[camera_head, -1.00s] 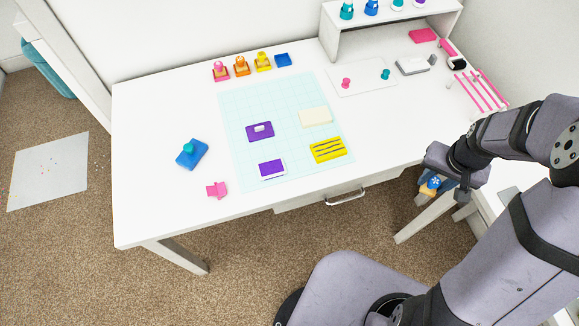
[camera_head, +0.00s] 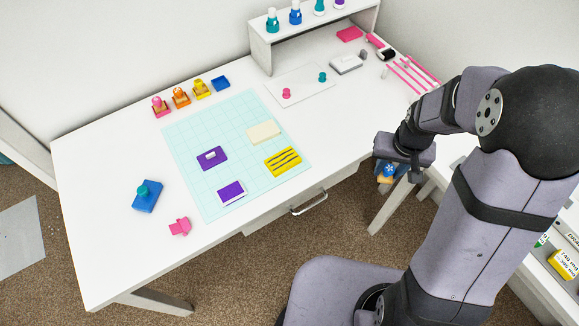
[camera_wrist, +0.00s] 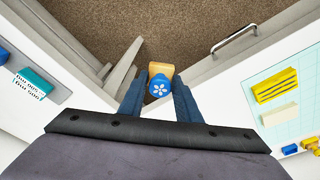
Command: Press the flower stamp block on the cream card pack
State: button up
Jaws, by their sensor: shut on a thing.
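My gripper (camera_head: 388,178) is shut on the flower stamp block (camera_wrist: 160,80), which has a wooden body and a blue face with a white flower. In the head view the stamp block (camera_head: 387,170) hangs below my gripper, off the right end of the white table, above the floor. The cream card pack (camera_head: 264,132) lies flat on the light blue grid mat (camera_head: 200,193), apart from the gripper and to its left. In the wrist view the cream card pack (camera_wrist: 279,114) is at the right, next to a yellow pack.
On the mat lie a yellow striped pack (camera_head: 283,161), a purple block with a grey handle (camera_head: 211,157) and a purple-and-white pad (camera_head: 232,192). A blue block with a teal knob (camera_head: 147,196) and a pink item (camera_head: 180,227) stand left. A drawer handle (camera_head: 309,202) juts from the front edge.

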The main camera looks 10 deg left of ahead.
jog(key=s+a+n+p, duration=0.2)
jog(key=s+a+n, duration=0.1)
jog(key=a, duration=0.8)
jog(key=s+a+n+y+p, duration=0.1)
jog(key=s+a+n, duration=0.3)
jog(key=a, duration=0.7)
jog(key=s+a+n+p, duration=0.4)
jog(key=s+a, duration=0.3)
jog(key=a, duration=0.4)
jog(key=shift+f+g, duration=0.3)
jog(key=shift+g, duration=0.1)
jog(key=a, duration=0.3)
jog(key=shift+a+y, duration=0.3)
jog(key=shift+a, duration=0.05)
jog(key=w+a+r+m, duration=0.2)
jog(key=a, duration=0.1)
jog(key=shift+w+a+r, duration=0.15)
jog(key=shift+w+a, duration=0.05)
jog(key=shift+w, duration=0.2)
jog(key=b, duration=0.3)
send_over(230, 190)
jog(key=shift+s+d+f, duration=0.1)
jog(key=shift+f, duration=1.1)
jog(key=shift+s+d+f, duration=0.1)
jog(key=shift+f, duration=1.05)
jog(key=shift+f+b, duration=0.4)
jog(key=shift+f, duration=0.4)
